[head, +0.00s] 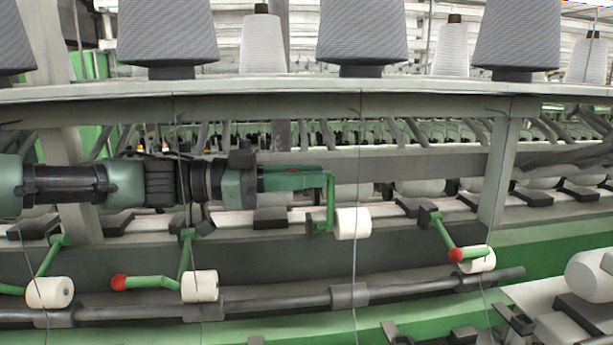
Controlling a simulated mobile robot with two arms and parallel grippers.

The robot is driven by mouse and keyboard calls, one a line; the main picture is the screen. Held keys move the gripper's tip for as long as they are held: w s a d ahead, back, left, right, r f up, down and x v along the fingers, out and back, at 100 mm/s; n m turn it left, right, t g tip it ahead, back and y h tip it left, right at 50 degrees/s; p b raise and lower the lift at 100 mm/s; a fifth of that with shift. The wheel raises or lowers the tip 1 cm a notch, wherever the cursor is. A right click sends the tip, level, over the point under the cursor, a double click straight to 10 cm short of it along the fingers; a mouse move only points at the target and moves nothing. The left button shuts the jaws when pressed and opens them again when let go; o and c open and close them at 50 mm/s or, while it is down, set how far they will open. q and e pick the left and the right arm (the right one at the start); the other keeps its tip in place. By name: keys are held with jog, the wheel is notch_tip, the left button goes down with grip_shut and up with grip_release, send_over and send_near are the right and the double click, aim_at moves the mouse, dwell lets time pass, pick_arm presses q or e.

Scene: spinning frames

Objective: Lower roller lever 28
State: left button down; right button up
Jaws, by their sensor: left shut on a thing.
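My left gripper (300,178) reaches in from the left and is shut on the upper end of a green roller lever (331,203). The lever's arm hangs down from the fingertips to its mount, and its white roller (353,223) sits clearly above the grey rod (270,301). The lever's knob is mostly hidden by the fingers. No number shows on any lever, so I cannot read which is 28. My right gripper is out of view.
Neighbouring levers have white rollers lower down, at left (50,292), centre left (200,286) and right (477,259). Red knobs (118,283) stick out on some. Thin yarns hang in front. Grey cones (362,30) stand on the shelf (280,91) above my arm.

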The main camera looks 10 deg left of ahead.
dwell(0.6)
pick_arm(q)
jog(key=shift+f, duration=0.15)
jog(key=s+d+f+m+b, duration=0.1)
jog(key=s+f+m+b, duration=0.4)
jog(key=b, duration=0.9)
jog(key=shift+s+d+f+m, duration=0.2)
jog(key=shift+d+f+m, duration=0.2)
jog(key=shift+f, duration=0.1)
